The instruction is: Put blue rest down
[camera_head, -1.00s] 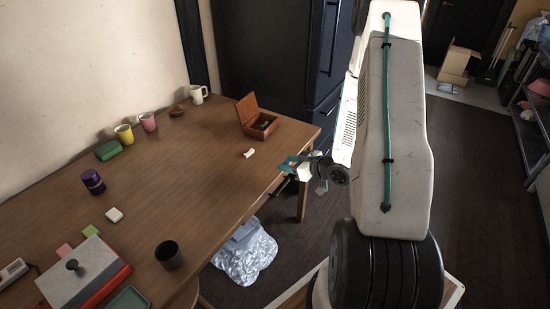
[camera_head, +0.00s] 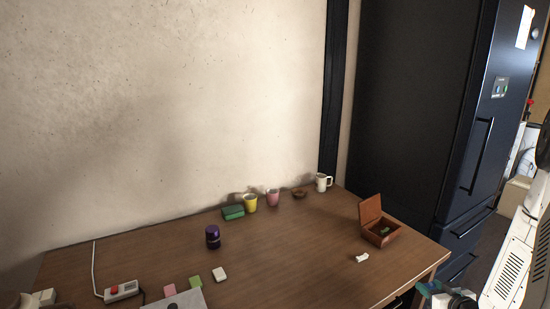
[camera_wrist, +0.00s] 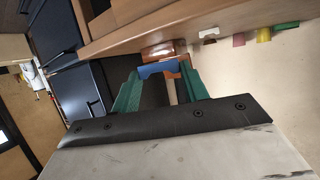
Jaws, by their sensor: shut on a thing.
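The blue rest (camera_wrist: 160,68) is a small blue arched piece. It sits between the tips of my gripper's two green fingers in the wrist view. My gripper (camera_wrist: 158,72) is shut on it and holds it in the air, off the table edge. In the head view my gripper (camera_head: 430,290) is at the lower right, by the table's right end, partly cut off by the frame. The blue rest cannot be made out clearly there.
An open wooden box (camera_head: 383,234) stands behind the white rest. A purple jar (camera_head: 213,237) stands left. The table's front middle is clear. A dark fridge (camera_head: 420,110) stands behind.

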